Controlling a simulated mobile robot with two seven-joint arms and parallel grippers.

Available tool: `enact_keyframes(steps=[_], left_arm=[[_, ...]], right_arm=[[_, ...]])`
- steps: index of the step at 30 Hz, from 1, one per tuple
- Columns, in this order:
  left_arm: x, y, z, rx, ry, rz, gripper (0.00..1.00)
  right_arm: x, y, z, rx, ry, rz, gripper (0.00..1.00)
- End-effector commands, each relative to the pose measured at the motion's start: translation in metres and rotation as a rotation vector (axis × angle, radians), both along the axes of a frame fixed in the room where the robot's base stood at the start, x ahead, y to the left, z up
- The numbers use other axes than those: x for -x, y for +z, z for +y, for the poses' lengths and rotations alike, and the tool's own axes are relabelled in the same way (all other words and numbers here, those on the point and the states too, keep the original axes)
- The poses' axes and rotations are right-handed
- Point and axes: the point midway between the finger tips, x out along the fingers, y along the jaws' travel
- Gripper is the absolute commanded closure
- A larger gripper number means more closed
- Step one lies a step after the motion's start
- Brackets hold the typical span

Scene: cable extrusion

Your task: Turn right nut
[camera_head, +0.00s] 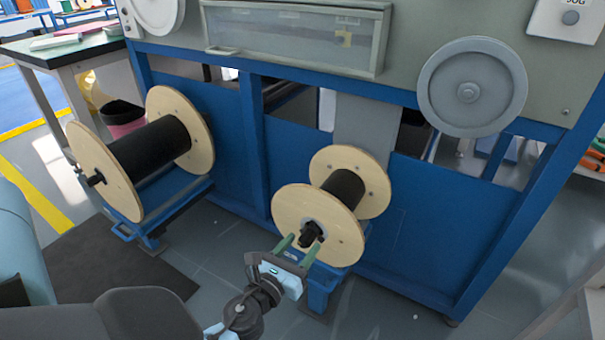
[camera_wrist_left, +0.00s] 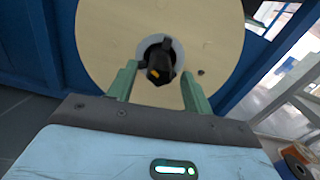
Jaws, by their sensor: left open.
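The right nut (camera_head: 309,233) is a small black piece at the hub of the right cable spool (camera_head: 290,210), facing me. In the left wrist view the nut (camera_wrist_left: 160,62) has a small yellow mark and sits in a grey ring on the wooden spool face (camera_wrist_left: 105,35). My left gripper (camera_head: 297,243) is open, its green fingers pointing at the hub. In the left wrist view the gripper (camera_wrist_left: 158,82) has one finger on each side of the nut, with visible gaps. The fingers do not grip it. My right gripper is out of view.
A larger spool (camera_head: 92,170) with black cable stands on a blue stand at the left. A blue machine frame (camera_head: 225,135) rises behind both spools. A grey wheel (camera_head: 472,87) is on the machine at upper right. Grey floor (camera_head: 400,290) is clear at the right front.

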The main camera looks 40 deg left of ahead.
Motion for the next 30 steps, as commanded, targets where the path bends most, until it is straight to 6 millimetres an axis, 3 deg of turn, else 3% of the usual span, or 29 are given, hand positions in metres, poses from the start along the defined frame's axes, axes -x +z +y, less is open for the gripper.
enact_keyframes(steps=[6, 16, 26, 30], left_arm=[[-0.017, 0.0, 0.004, 0.001, 0.0, 0.0, 0.5], [-0.019, -0.001, 0.004, 0.001, 0.0, 0.002, 0.51], [-0.019, -0.001, 0.004, 0.001, 0.0, 0.001, 0.94], [-0.019, -0.001, 0.004, 0.005, 0.0, 0.0, 0.94]], right_arm=[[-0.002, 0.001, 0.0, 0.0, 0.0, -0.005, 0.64], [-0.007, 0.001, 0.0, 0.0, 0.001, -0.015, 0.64], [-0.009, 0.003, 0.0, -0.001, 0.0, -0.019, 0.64], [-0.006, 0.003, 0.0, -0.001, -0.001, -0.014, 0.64]])
